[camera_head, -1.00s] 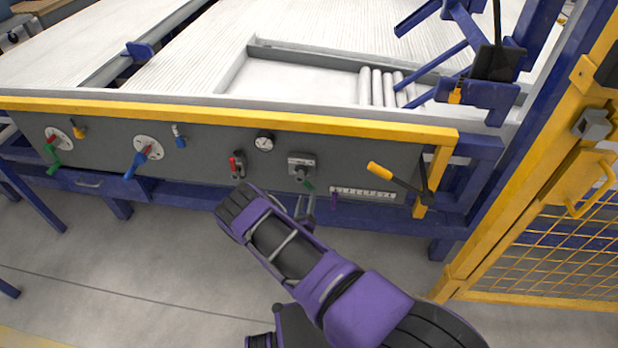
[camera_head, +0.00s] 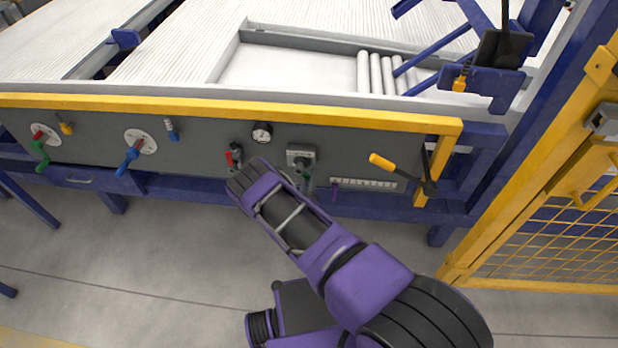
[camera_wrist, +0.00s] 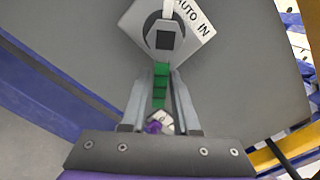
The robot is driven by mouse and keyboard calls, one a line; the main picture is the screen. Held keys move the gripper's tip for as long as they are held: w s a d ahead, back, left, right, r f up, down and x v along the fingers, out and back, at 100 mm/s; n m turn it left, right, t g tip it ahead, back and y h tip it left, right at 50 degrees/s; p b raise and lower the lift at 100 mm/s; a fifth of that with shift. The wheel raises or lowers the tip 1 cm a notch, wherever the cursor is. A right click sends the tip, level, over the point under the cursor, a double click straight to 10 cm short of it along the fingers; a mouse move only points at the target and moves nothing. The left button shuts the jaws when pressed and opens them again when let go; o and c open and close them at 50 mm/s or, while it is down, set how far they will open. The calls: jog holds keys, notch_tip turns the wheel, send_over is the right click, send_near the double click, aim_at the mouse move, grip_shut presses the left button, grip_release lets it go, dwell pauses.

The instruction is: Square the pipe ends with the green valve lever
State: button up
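The green valve lever (camera_head: 307,173) hangs from a square grey plate marked AUTO IN on the dark front panel; it slants slightly to the right. In the wrist view the lever (camera_wrist: 160,85) lies lengthwise between the two fingers of my gripper (camera_wrist: 161,80), with the plate's dark square hub beyond the fingertips. The fingers stand apart on either side of it, and I see no clear grip. In the head view my gripper is mostly hidden behind my purple arm. Several white pipes (camera_head: 376,72) lie side by side in the tray behind the panel.
The panel also carries a red-handled valve (camera_head: 234,155), a gauge (camera_head: 262,132), a blue handle (camera_head: 130,158), a green crank (camera_head: 41,150) and a yellow-handled lever (camera_head: 395,168). A yellow rail (camera_head: 220,108) runs above. A yellow mesh gate (camera_head: 545,240) stands right. Floor in front is open.

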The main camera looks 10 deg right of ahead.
grip_shut()
dwell(1.1)
